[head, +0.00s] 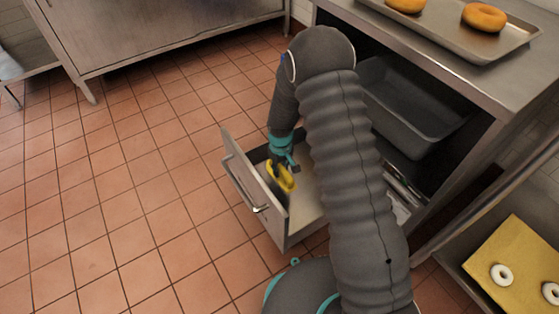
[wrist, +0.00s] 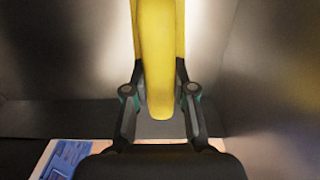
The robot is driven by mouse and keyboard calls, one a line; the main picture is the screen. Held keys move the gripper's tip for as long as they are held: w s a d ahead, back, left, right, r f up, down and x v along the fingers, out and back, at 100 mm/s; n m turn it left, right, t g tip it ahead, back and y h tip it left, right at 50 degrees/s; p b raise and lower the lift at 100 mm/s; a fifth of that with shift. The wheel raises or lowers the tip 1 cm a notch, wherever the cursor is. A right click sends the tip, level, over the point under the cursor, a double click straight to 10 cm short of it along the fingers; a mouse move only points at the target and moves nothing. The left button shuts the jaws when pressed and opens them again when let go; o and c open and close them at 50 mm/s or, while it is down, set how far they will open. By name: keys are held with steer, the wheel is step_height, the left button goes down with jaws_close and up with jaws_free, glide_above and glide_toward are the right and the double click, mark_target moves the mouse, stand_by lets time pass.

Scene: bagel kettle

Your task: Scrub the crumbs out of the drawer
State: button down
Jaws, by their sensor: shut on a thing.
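The drawer (head: 272,222) is pulled open under the steel counter, with a bar handle on its front and a pale floor inside. My gripper (head: 284,166) reaches down into it near the front panel. It is shut on a yellow scrubber (head: 281,179), whose exact kind I cannot tell. In the wrist view the scrubber (wrist: 160,60) runs long and narrow between the two fingers (wrist: 160,100), with grey drawer walls around it. I cannot make out crumbs in either view. My arm hides the right part of the drawer. Whether the scrubber touches the drawer floor is unclear.
A grey tub (head: 410,105) sits on the shelf above the drawer. A tray (head: 455,38) with orange-glazed rings lies on the counter. A yellow board (head: 520,255) with white rings is at lower right. A blue printed item (wrist: 65,158) shows in the wrist view. The tiled floor at left is clear.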

steer(key=shift+r+p, duration=0.7)
steer(key=shift+r, duration=1.05)
steer(key=shift+d, duration=0.1)
